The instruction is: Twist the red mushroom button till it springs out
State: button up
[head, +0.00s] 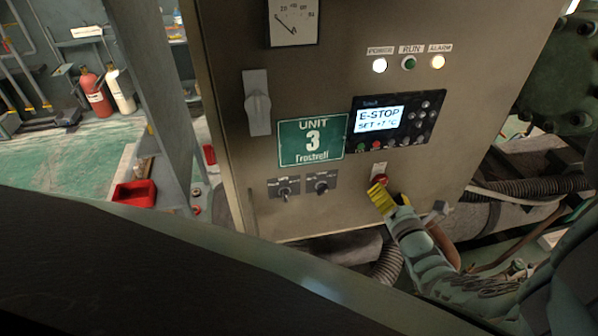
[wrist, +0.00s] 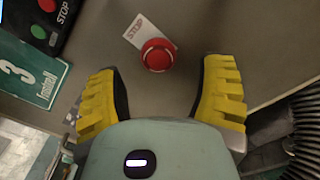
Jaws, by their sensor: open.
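The red mushroom button (wrist: 157,55) sits on the cabinet face in front of a white STOP label (wrist: 140,32). In the head view the button (head: 381,179) is partly covered by my yellow fingers. My gripper (wrist: 162,93) is open, its two yellow ridged fingers spread to the left and right below the button in the wrist view. In the head view my gripper (head: 381,197) reaches the button from the lower right. The button appears ahead of the fingertips, and I cannot tell whether they touch it.
The cabinet (head: 230,60) carries a display (head: 380,118) reading E-STOP, a green Unit 3 sign (head: 311,140), a grey rotary handle (head: 257,103) and two small switches (head: 284,189). Ribbed hoses (head: 520,188) lie at right. A red tray (head: 134,194) sits at left.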

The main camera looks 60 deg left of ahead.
jog(key=p+v, duration=0.3)
jog(key=v, duration=0.4)
jog(key=shift+d, duration=0.2)
jog(key=shift+s, duration=0.1)
dwell(0.3)
